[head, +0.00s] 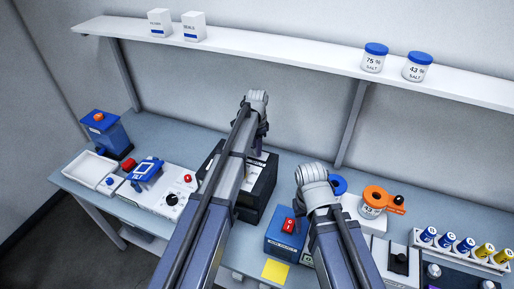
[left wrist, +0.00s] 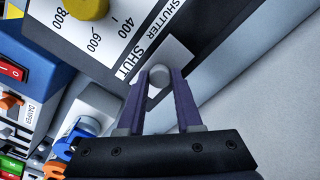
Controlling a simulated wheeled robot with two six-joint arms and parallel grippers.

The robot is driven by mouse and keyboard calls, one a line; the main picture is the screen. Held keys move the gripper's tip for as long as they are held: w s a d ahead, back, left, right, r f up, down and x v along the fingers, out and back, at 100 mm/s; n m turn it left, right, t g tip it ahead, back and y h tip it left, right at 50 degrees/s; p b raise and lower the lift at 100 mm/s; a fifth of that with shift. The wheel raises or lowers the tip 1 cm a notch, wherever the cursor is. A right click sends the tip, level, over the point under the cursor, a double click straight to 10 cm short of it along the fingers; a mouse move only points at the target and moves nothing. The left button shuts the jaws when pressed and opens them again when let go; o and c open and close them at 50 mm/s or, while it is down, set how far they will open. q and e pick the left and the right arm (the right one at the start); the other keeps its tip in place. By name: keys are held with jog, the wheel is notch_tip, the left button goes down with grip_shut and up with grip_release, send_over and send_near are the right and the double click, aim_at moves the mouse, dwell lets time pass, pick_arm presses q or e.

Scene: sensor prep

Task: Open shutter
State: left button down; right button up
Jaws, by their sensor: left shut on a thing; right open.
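The shutter box, a dark case with a white printed face (left wrist: 100,50), fills the upper part of the left wrist view. Its face carries a yellow knob (left wrist: 88,8), a number scale and the words SHUTTER and SHUT. In the head view the dark box (head: 265,185) stands partly behind my left arm (head: 255,105), which hides the knob. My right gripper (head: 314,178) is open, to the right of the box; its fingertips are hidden.
A blue box with a red switch (head: 288,238) stands front right of the shutter box. A tilt device (head: 146,172) and white panel are left. A shelf (head: 290,55) runs above.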

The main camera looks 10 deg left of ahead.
dwell(0.8)
pick_arm(q)
jog(key=a, duration=0.3)
jog(key=w+a, duration=0.1)
jog(key=a, duration=0.4)
jog(key=shift+w+a, duration=0.35)
jog(key=c, duration=0.6)
grip_release()
jog(key=shift+r, duration=0.15)
pick_arm(e)
jog(key=shift+r, duration=0.15)
pick_arm(q)
notch_tip(320, 180, up, 8)
jog(key=p, duration=0.7)
jog(key=shift+f+p, duration=0.25)
jog(key=shift+p, duration=0.15)
pick_arm(e)
notch_tip(320, 180, up, 8)
jog(key=shift+f, duration=0.25)
